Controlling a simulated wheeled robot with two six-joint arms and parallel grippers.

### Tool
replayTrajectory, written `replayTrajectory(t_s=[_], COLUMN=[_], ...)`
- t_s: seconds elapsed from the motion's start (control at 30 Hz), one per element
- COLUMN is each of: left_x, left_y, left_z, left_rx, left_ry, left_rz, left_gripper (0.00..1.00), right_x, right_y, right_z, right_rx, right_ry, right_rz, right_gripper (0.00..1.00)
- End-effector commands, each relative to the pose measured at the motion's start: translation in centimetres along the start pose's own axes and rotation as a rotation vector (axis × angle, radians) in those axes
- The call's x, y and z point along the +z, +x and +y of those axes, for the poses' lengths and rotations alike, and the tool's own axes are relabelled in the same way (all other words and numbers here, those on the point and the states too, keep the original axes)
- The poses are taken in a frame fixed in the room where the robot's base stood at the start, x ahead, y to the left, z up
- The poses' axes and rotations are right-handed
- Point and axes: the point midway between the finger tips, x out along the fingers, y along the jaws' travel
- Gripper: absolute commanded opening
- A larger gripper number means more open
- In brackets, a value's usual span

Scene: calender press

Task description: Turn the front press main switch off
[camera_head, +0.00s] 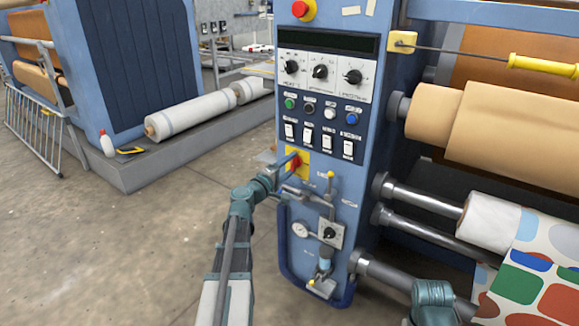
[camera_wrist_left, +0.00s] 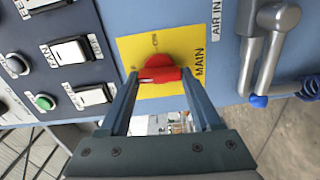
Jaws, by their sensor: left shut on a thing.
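The main switch is a red rotary handle (camera_wrist_left: 158,74) on a yellow plate (camera_wrist_left: 130,50) marked MAIN in the left wrist view. In the head view, the yellow plate (camera_head: 303,168) is on the blue press panel, below the white rocker switches. My left gripper (camera_wrist_left: 158,88) is shut on the red handle, a finger at each end. The handle's bar lies across the wrist picture. I cannot tell which mark it points to. In the head view my left gripper (camera_head: 284,168) reaches the plate from the left and partly covers it. My right gripper is not in view.
An air valve with metal pipes (camera_head: 318,192) and a pressure gauge (camera_head: 301,229) are just below the switch. A red emergency button (camera_head: 303,9) is at the panel's top. Rollers (camera_head: 440,115) stand out at right. The floor (camera_head: 110,250) at left is clear.

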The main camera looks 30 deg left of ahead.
Motion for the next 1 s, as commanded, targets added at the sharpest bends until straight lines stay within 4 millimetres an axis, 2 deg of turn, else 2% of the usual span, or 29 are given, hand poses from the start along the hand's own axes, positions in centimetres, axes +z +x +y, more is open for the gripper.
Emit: replayTrajectory(t_s=[0.3, 0.73, 0.77, 0.9, 0.93, 1.0], left_x=[-0.03, -0.05, -0.05, -0.03, -0.04, -0.03], left_y=[-0.07, -0.08, -0.08, -0.06, -0.05, -0.05], left_z=[-0.08, -0.07, -0.07, -0.07, -0.07, -0.06], left_rx=[-0.001, -0.001, -0.001, -0.001, 0.000, 0.000], left_ry=[-0.072, -0.081, -0.081, -0.080, -0.080, -0.079], left_rz=[0.001, 0.002, 0.002, 0.002, 0.001, 0.001], left_gripper=[0.09, 0.09, 0.67, 0.92, 0.95, 0.95], right_x=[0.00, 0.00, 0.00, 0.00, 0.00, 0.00], right_y=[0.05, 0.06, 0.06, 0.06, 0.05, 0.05], right_z=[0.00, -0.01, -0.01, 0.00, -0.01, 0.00], right_rx=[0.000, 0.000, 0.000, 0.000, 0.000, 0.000], right_ry=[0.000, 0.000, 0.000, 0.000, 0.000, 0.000], right_rz=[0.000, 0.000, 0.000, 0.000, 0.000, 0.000], right_gripper=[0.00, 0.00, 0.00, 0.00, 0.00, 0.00])
